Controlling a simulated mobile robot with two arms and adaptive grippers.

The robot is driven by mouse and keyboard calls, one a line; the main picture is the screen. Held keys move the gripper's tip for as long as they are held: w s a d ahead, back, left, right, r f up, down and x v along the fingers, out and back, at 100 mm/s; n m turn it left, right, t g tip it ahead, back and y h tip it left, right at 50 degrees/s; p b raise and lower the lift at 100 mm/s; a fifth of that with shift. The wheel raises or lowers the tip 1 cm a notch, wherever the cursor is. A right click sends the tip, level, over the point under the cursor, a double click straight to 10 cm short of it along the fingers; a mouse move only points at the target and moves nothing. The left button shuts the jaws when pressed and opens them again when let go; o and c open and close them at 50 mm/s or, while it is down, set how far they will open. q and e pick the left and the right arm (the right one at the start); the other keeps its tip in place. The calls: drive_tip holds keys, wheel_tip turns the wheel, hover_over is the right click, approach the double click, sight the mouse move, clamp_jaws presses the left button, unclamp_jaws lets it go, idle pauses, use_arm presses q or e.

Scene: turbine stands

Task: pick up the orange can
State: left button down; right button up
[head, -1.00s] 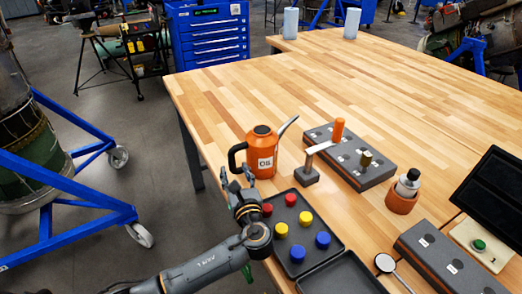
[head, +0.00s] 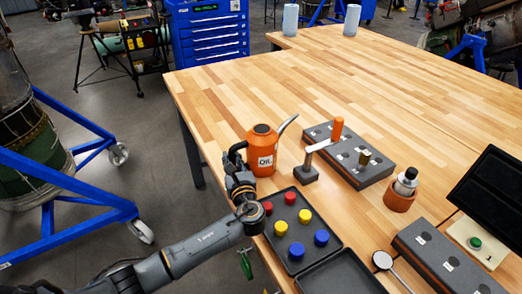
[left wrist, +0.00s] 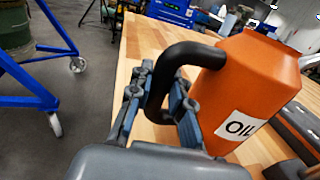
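The orange oil can (head: 263,148), with a black handle, a grey spout and a white "OIL" label, stands upright on the wooden table near its left edge. It fills the right part of the left wrist view (left wrist: 255,85). My left gripper (head: 236,160) is at the handle side of the can. In the left wrist view its two fingers (left wrist: 158,108) are apart, with the black handle (left wrist: 160,75) between them. A gap shows beside the handle, so the fingers do not look closed on it. My right gripper is not in view.
A dark tray (head: 295,258) with red, yellow and blue knobs lies just in front of the can. The far table (head: 380,75) is mostly clear.

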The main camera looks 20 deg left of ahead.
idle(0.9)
use_arm(q)
drive_tip(key=shift+r, duration=0.6)
drive_tip(key=s+a+r+b, duration=0.1)
drive_tip(key=s+a+r, duration=0.8)
drive_tip(key=r, duration=0.3)
drive_tip(key=shift+a+b, duration=0.35)
drive_tip(key=shift+a, duration=0.55)
drive_tip(key=c, duration=1.9)
unclamp_jaws()
clamp_jaws()
drive_tip(key=shift+w, duration=0.1)
